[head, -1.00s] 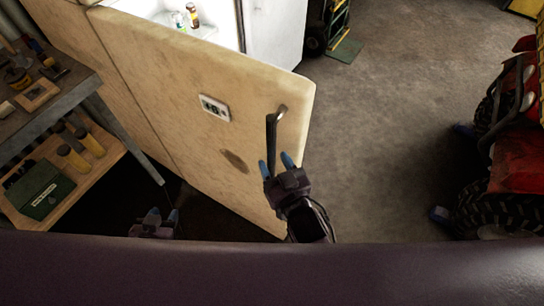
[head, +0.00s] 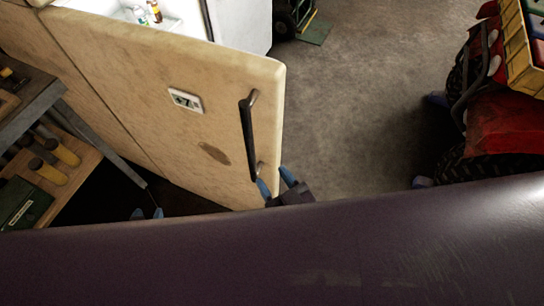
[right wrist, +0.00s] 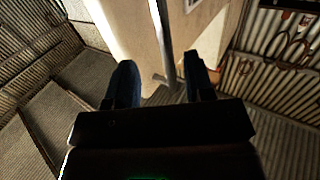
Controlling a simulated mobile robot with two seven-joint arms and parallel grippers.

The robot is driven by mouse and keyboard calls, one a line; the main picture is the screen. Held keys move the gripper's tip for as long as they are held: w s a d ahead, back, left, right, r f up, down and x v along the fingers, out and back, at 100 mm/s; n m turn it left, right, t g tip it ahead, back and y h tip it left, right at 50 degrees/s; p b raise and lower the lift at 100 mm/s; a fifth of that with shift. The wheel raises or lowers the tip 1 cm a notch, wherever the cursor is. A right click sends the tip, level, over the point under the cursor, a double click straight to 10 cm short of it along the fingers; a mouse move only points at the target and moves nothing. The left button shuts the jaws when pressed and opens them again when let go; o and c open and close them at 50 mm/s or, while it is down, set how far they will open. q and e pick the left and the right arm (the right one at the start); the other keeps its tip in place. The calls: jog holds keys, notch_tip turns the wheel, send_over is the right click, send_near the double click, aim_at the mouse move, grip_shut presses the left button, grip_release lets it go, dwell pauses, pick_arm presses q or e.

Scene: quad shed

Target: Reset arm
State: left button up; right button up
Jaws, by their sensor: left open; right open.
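My right gripper (head: 277,183) is open and empty, just below the lower end of the black door handle (head: 248,138). The handle is on a cream fridge door (head: 215,125) that stands open. In the right wrist view the handle (right wrist: 163,45) passes above and between the open blue fingertips (right wrist: 158,75); I cannot tell whether they touch it. My left gripper (head: 147,213) shows only its blue fingertips, open, low at the left beneath the door. The rest of both arms is hidden by my own dark body.
A workbench (head: 50,105) with a lower shelf stands at the left, holding yellow-handled tools and a green box. A red quad (head: 505,120) stands at the right. Bare floor (head: 350,110) lies between door and quad. Bottles (head: 153,12) show in the fridge.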

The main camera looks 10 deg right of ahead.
jog(key=s+d+f+m+g+h, duration=0.1)
jog(key=d+f+h, duration=0.3)
jog(key=d, duration=0.8)
jog(key=d+f+m+g+h, duration=0.3)
jog(key=d+f, duration=0.3)
jog(key=d, duration=0.6)
jog(key=shift+s+f+g+h, duration=0.25)
jog(key=shift+s+g+h, duration=0.1)
jog(key=shift+g+h, duration=0.05)
jog(key=shift+c, duration=0.5)
jog(key=shift+w, duration=0.2)
